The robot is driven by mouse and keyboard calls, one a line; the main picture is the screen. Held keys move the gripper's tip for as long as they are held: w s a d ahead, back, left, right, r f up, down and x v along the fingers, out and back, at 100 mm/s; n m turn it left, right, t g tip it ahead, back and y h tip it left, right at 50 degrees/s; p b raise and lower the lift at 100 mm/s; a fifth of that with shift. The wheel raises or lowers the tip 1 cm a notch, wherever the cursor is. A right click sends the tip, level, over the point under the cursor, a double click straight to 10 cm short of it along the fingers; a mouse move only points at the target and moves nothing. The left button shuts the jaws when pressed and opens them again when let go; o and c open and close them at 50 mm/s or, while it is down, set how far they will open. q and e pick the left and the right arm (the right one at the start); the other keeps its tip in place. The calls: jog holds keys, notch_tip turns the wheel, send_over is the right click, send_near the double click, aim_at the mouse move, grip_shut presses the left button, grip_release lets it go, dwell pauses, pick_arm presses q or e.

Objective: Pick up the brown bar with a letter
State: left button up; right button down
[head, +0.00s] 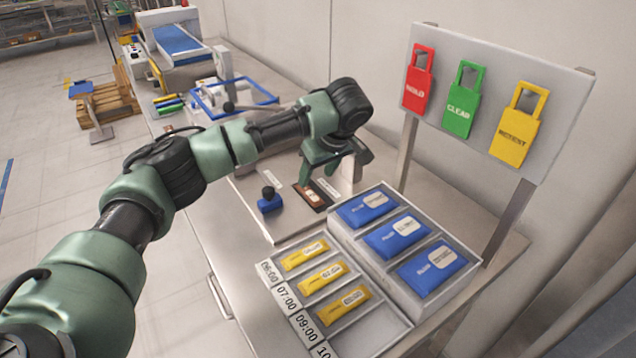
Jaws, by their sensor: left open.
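A small brown bar (314,196) with a pale label lies on a light grey plate (287,228) on the bench. I cannot read any letter on its label at this size. My left gripper (331,174) reaches over from the left and points down just above and behind the bar. It is open, and I see nothing between its fingers. Whether a finger touches the bar I cannot tell. My right gripper is not in view.
A blue block with a dark knob (269,201) stands left of the bar. A board (492,97) with red, green and yellow tags rises behind. Blue-framed equipment (232,97) stands farther back.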

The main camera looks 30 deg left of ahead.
aim_at(309, 192)
pick_arm(q)
jog(key=shift+s+a+f+p, duration=0.1)
jog(key=shift+a+f+p, duration=0.15)
jog(key=shift+f, duration=0.4)
jog(key=shift+a+f+p, duration=0.1)
jog(key=shift+a+f, duration=0.2)
jog(key=shift+f, duration=0.3)
jog(key=x, duration=0.3)
jog(key=shift+w+f+p, duration=0.25)
jog(key=shift+f+p, duration=0.1)
jog(key=shift+f, duration=0.05)
jog(key=shift+a+f, duration=0.1)
jog(key=shift+f, duration=0.2)
grip_shut()
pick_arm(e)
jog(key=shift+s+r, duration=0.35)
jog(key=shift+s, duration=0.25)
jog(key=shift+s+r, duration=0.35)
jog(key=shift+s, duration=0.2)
